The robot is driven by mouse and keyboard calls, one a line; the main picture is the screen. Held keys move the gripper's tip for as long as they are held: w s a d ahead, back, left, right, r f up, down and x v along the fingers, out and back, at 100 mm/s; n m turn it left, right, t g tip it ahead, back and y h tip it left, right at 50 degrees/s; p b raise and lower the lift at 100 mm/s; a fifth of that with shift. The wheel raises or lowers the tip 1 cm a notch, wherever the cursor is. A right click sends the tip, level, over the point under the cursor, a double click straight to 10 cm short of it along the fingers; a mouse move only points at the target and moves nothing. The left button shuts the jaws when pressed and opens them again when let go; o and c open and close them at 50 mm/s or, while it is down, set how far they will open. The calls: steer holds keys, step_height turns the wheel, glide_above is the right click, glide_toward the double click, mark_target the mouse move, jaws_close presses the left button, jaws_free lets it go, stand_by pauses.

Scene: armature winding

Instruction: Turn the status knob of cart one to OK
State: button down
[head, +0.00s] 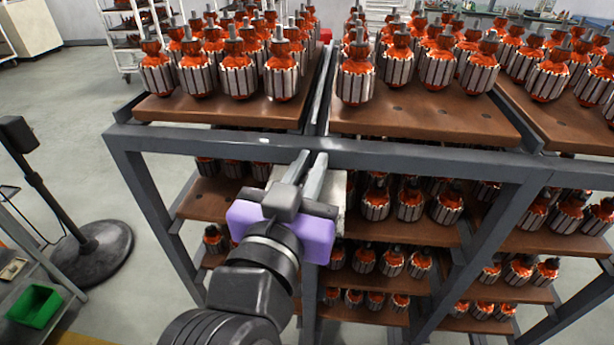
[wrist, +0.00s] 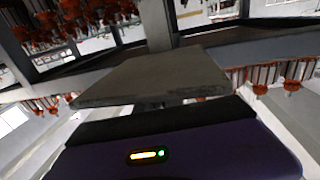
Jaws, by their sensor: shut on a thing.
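Cart one is most likely the grey-framed rack (head: 220,148) in front of me, with brown shelves full of copper-wound armatures. My gripper (head: 311,160), with a purple body, reaches to the front upright of this rack, just below the top rail. A pale grey plate (head: 339,192) shows behind and to the right of the gripper. It also shows as a flat grey panel in the wrist view (wrist: 150,78), right past the purple body. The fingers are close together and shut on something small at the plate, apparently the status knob. The knob and its markings are hidden.
Armatures (head: 282,70) stand in rows on the top boards, close above the gripper. A black stand (head: 95,250) is on the floor at the left, and a green bin (head: 35,306) sits on a shelf at the lower left. Open floor lies left of the rack.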

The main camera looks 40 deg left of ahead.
steer(key=m+h+b, duration=0.1)
steer(key=h+b, duration=0.1)
steer(key=m+t+h+b, duration=0.1)
steer(key=m+h, duration=0.1)
steer(key=d+m+h+b, duration=0.1)
steer(key=h+b, duration=0.1)
steer(key=shift+w+f+h+b, duration=0.1)
steer(key=shift+f+h+b, duration=0.2)
steer(key=shift+h, duration=0.1)
steer(key=m+h+b, duration=0.1)
steer(key=h, duration=0.1)
steer(key=m+h+b, duration=0.1)
steer(key=m+h, duration=0.1)
steer(key=shift+d+r, duration=0.15)
steer(key=shift+d, duration=0.25)
steer(key=shift+d+r+m+g+h+b, duration=0.15)
steer(key=shift+m+g+h+b, duration=0.15)
steer(key=shift+m+h, duration=0.35)
steer(key=shift+d+f+m+g+h+b, duration=0.1)
steer(key=shift+m+g+h+b, duration=0.2)
steer(key=shift+h, duration=0.5)
steer(key=shift+d+r+m+g+h+b, duration=0.15)
steer(key=shift+m+g+h, duration=0.15)
steer(key=shift+m+h, duration=0.35)
steer(key=shift+s+f+h, duration=0.1)
steer(key=shift+s+h, duration=0.1)
steer(key=shift+h, duration=0.2)
steer(key=c, duration=1.5)
jaws_free()
steer(key=shift+o, duration=0.2)
